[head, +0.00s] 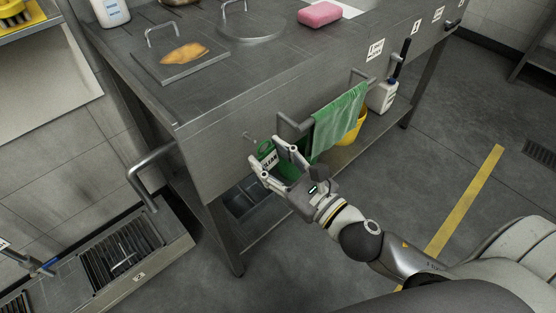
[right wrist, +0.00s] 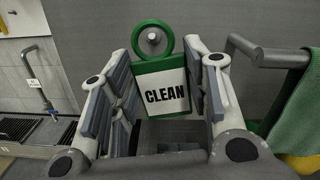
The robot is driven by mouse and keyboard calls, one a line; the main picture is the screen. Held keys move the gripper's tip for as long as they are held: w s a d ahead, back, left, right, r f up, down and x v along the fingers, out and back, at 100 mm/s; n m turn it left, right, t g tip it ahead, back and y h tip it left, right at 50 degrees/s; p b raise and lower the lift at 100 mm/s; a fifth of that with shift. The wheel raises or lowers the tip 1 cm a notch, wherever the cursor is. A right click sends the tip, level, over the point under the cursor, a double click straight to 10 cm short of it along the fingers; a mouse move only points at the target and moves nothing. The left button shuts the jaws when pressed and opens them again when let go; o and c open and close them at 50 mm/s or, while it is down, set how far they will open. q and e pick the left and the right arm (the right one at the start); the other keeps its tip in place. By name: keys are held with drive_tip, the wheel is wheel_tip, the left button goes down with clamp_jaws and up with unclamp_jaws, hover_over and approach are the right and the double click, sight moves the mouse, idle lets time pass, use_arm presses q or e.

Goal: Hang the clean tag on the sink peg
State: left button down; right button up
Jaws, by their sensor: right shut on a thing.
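The clean tag (head: 268,158) is a green plate with a white "CLEAN" label and a green ring on top. My right gripper (head: 266,152) is shut on it in front of the sink's front panel. In the right wrist view the tag (right wrist: 165,88) hangs upright between the fingers. The sink peg (right wrist: 152,37) shows through the ring's opening there. In the head view the peg (head: 250,137) sticks out of the panel just beyond and left of the ring, seemingly apart from it. My left gripper is not in view.
A towel bar with a green towel (head: 340,115) is right of the gripper, close to it. A yellow bucket (head: 354,127) and a white bottle (head: 382,95) are behind and beside the towel. A bent metal pipe (head: 148,170) is at the left.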

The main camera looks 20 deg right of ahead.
drive_tip(key=shift+x, duration=0.85)
drive_tip(key=shift+w+a+f, duration=0.15)
drive_tip(key=shift+w+f, duration=0.05)
drive_tip(key=shift+w, duration=0.25)
drive_tip(key=shift+w+a, duration=0.1)
drive_tip(key=shift+w, duration=0.15)
drive_tip(key=shift+w+a+f, duration=0.1)
drive_tip(key=shift+w+f, duration=0.25)
drive_tip(key=shift+w, duration=0.1)
drive_tip(key=shift+w+a+f, duration=0.15)
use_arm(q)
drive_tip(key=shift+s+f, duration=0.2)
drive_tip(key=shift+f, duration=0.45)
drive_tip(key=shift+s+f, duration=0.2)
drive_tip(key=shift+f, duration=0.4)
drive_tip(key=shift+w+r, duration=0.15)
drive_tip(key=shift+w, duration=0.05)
use_arm(e)
drive_tip(key=o, duration=0.9)
drive_tip(key=shift+c, duration=0.2)
